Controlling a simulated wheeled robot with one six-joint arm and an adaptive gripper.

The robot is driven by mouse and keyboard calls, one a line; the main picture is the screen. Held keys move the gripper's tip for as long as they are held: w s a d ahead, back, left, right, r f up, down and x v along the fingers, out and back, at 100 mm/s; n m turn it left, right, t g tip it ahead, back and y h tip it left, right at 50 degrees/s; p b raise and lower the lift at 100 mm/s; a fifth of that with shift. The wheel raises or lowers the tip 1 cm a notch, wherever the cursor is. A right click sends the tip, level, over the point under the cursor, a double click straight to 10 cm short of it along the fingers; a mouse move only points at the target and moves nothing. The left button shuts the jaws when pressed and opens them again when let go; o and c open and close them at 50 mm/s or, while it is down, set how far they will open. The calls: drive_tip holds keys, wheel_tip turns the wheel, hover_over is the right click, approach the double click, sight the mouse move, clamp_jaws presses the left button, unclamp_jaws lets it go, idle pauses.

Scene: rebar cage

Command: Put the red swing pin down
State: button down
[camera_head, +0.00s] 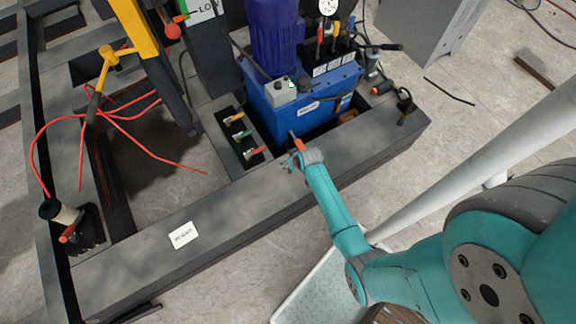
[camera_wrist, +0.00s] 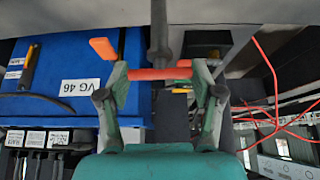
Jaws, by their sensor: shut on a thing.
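My gripper (camera_head: 296,160) is low over the dark steel beam, in front of the blue power unit. In the wrist view my gripper (camera_wrist: 160,80) has its two fingers closed on the ends of a red crosspiece, which is the red swing pin (camera_wrist: 158,74). A dark rod runs up from the middle of the crosspiece in that view; it seems to be the pin's shank. In the head view a small red part of the pin (camera_head: 299,144) shows at my fingertips. I cannot tell whether the pin touches anything below.
The blue unit (camera_head: 305,102) stands just behind my gripper. A black plate with several coloured-handled pins (camera_head: 240,136) lies left of it. The beam (camera_head: 240,205) has a white label (camera_head: 184,235) and clear top to the left. Red cords (camera_head: 125,105) spread further left.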

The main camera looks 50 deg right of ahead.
drive_tip(key=shift+f, duration=2.45)
drive_tip(key=shift+c, duration=0.9)
unclamp_jaws()
drive_tip(key=shift+f, duration=0.1)
